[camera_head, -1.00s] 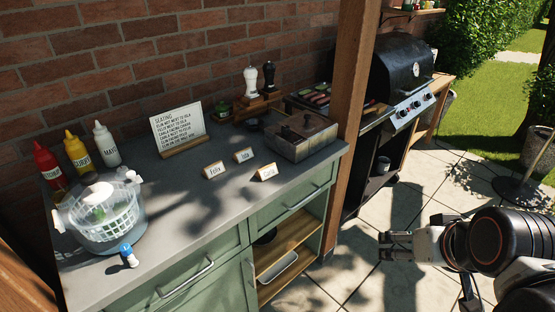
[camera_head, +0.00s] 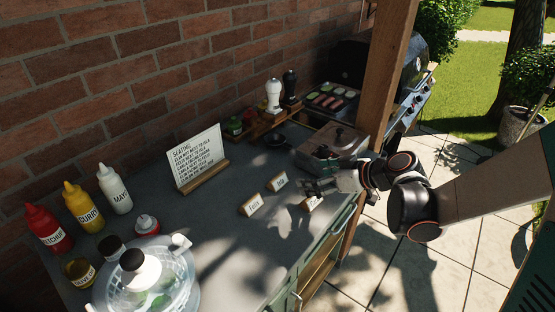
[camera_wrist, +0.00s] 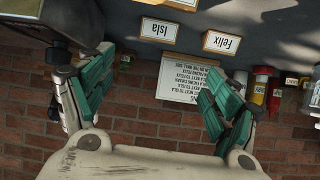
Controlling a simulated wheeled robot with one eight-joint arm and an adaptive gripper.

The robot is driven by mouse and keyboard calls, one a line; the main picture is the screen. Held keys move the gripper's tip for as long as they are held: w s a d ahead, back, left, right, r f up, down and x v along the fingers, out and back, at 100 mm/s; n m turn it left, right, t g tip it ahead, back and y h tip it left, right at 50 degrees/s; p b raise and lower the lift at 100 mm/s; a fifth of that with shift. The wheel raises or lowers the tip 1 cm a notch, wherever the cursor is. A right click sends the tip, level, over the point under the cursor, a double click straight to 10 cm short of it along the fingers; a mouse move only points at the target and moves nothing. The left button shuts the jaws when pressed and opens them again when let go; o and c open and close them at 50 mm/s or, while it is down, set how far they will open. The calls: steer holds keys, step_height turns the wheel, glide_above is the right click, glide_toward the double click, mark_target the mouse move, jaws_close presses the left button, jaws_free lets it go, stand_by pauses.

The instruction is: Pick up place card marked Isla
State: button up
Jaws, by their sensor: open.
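The place card marked Isla (camera_wrist: 159,31) is a small white card in a wooden holder, standing on the grey counter. It shows in the head view (camera_head: 279,181), just left of my gripper (camera_head: 312,186). In the wrist view it lies ahead of and between my fingers (camera_wrist: 160,65), apart from both. My gripper is open and empty, with teal pads. The Felix card (camera_wrist: 222,42) stands to the right in the wrist view and front-left in the head view (camera_head: 252,205). A third card (camera_head: 313,204) stands below my gripper, partly hidden; its name is unreadable.
A lidded metal box (camera_head: 333,150) stands close behind my gripper. A seating sign (camera_head: 198,158) leans near the brick wall. Sauce bottles (camera_head: 115,188) and a clear bowl (camera_head: 150,290) stand at the left. The counter (camera_head: 215,235) in between is bare.

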steer(key=shift+w+a+f+n+y, duration=0.3)
steer(key=shift+w+f+n, duration=0.1)
steer(key=shift+w+f, duration=0.25)
steer(key=b, duration=0.2)
glide_toward(278, 177)
steer(key=x, duration=0.3)
steer(key=shift+w+a, duration=0.15)
steer(key=shift+a, duration=0.15)
steer(key=b+x, duration=0.2)
steer(key=x, duration=0.2)
steer(key=shift+w+f, duration=0.1)
steer(key=shift+f, duration=0.25)
steer(key=shift+w+a+f+b, duration=0.1)
steer(key=shift+w+a+b, duration=0.15)
steer(key=shift+a+b, duration=0.15)
steer(key=shift+c, duration=0.6)
steer(key=c, duration=0.9)
